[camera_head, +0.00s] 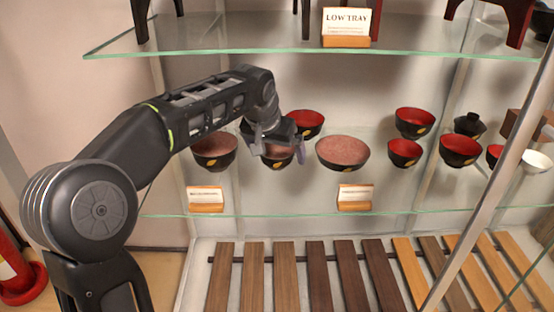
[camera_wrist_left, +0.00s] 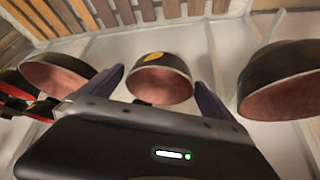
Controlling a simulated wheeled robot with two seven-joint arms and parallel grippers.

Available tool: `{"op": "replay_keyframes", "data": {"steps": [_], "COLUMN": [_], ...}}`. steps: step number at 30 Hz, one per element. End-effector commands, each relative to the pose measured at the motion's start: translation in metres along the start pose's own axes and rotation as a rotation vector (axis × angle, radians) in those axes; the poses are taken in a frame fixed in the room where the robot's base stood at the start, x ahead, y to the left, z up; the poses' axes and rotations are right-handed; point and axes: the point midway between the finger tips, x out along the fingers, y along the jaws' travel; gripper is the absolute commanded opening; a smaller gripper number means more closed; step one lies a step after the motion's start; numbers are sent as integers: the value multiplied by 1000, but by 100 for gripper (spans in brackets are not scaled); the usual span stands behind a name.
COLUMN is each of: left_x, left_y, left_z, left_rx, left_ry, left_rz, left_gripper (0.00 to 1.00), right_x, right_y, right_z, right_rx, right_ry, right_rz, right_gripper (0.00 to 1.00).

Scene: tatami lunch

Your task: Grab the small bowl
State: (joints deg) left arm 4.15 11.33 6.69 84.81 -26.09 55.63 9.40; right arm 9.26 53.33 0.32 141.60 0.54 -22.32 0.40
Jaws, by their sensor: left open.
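The small bowl (camera_head: 277,161) is black outside with a gold mark and a pinkish inside. It stands on the middle glass shelf, partly hidden by my left gripper (camera_head: 279,148) in the head view. My left gripper is open and empty at the bowl. In the left wrist view, the small bowl (camera_wrist_left: 160,78) appears between the two fingers of the left gripper (camera_wrist_left: 158,90), with a visible gap on each side. My right gripper is not in view.
Larger bowls stand close on the left (camera_head: 214,150) and right (camera_head: 343,152), and a red-lined bowl (camera_head: 307,123) is behind. An upper glass shelf (camera_head: 230,48) hangs above. Card signs (camera_head: 206,197) line the front edge.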

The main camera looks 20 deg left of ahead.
Motion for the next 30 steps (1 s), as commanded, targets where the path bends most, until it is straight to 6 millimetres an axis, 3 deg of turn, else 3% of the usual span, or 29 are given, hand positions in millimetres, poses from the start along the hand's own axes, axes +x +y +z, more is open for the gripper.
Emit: {"op": "replay_keyframes", "data": {"steps": [9, 30], "left_x": [0, 0], "left_y": [0, 0], "left_z": [0, 0], "left_rx": [0, 0], "left_ry": [0, 0], "left_rz": [0, 0], "left_gripper": [99, 42], "right_x": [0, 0], "right_y": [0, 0], "right_z": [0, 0], "right_rx": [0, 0], "right_ry": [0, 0], "right_rz": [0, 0], "right_gripper": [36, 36]}}
